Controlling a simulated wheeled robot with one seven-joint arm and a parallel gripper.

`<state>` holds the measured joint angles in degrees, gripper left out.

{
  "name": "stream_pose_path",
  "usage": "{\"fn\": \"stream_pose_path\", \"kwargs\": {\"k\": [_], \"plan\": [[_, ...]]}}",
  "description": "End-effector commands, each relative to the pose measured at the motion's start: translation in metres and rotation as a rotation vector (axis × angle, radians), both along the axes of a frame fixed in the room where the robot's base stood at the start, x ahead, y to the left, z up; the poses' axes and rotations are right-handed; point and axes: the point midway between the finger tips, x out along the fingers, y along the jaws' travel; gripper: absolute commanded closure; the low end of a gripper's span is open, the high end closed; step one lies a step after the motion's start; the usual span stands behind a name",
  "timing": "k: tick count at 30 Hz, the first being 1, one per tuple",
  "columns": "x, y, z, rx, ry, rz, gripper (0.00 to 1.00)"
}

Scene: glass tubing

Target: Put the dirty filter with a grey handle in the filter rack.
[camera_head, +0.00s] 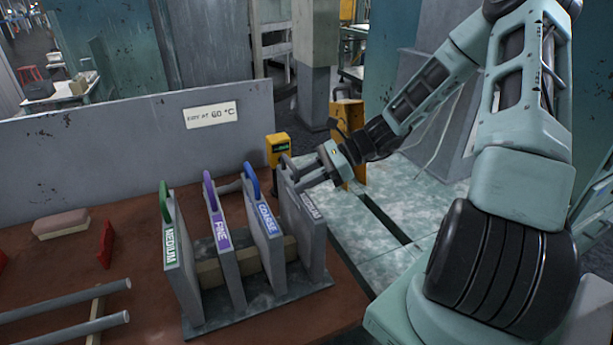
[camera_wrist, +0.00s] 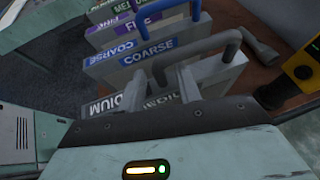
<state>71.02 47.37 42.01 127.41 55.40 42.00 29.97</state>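The filter with a grey handle (camera_head: 312,225), labelled MEDIUM, stands upright at the right end of the filter rack (camera_head: 262,303), next to the blue-handled COARSE filter (camera_head: 266,235). Its dark grey arched handle (camera_wrist: 228,44) shows in the wrist view. My gripper (camera_head: 303,181) is at the top of this filter, by its handle. In the wrist view my gripper's two fingers (camera_wrist: 158,86) are apart, with the handle's near end between them. Contact is hard to make out. The lower part of the filter is partly hidden by the rack.
The purple-handled FINE filter (camera_head: 225,250) and green-handled MEDIUM filter (camera_head: 183,260) stand in the rack further left. A yellow box (camera_head: 279,149) stands just behind the rack. Grey rods (camera_head: 70,300) and a pinkish block (camera_head: 61,223) lie on the table's left.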

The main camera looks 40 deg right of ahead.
Motion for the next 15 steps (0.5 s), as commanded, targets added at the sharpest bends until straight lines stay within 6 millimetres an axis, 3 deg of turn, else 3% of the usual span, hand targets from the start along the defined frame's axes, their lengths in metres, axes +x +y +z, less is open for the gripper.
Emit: {"fn": "stream_pose_path", "kwargs": {"k": [5, 15], "plan": [[-0.004, -0.01, 0.006, -0.003, -0.001, -0.003, 0.66], [-0.032, -0.065, 0.036, -0.005, -0.002, -0.004, 0.66]]}}
